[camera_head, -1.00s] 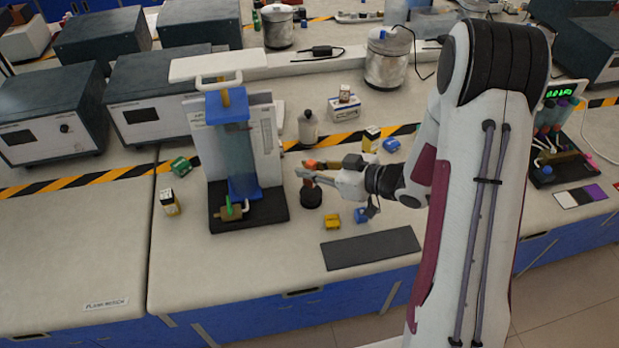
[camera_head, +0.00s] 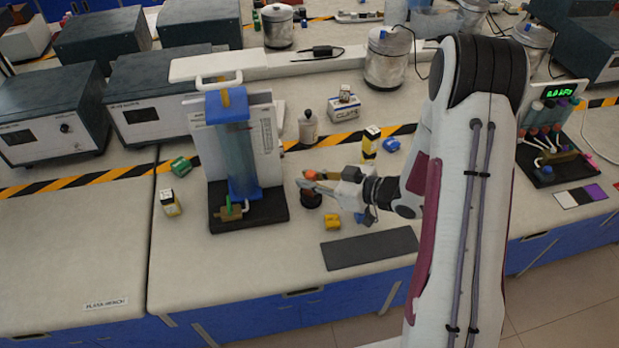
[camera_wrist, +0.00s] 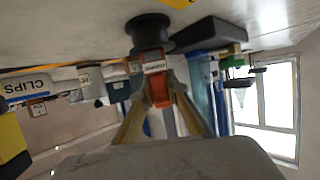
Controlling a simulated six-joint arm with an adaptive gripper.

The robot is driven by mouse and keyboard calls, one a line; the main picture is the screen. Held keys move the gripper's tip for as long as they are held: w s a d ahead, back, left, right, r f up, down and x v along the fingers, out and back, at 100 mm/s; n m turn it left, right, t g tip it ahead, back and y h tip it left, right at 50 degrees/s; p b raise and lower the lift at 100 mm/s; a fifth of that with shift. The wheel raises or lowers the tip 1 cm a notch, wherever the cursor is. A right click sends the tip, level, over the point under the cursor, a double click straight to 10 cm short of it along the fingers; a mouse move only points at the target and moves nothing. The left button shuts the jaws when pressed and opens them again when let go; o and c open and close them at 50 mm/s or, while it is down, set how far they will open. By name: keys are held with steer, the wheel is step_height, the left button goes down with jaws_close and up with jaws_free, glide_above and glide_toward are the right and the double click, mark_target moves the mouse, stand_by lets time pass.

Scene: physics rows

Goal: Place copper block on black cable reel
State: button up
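The copper block (camera_wrist: 158,88) is orange with a white label and sits between my fingertips in the wrist view. In the head view the copper block (camera_head: 309,174) is a small orange patch at the tip of my gripper (camera_head: 312,182). My gripper (camera_wrist: 160,98) appears shut on it, a finger on each side. The black cable reel (camera_head: 311,199) stands on the bench directly below the block. The wrist view is upside down and shows the reel (camera_wrist: 150,36) right against the block's labelled end. I cannot tell whether they touch.
A clear column on a black base (camera_head: 270,215) stands left of the reel. A yellow block (camera_head: 332,221) and a dark mat (camera_head: 370,248) lie in front. A white bottle (camera_head: 308,130) and a yellow-black box (camera_head: 370,143) stand behind.

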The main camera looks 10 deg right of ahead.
steer(key=shift+o, duration=1.3)
steer(key=shift+r, duration=0.2)
steer(key=v, duration=1.2)
steer(key=shift+w, duration=0.1)
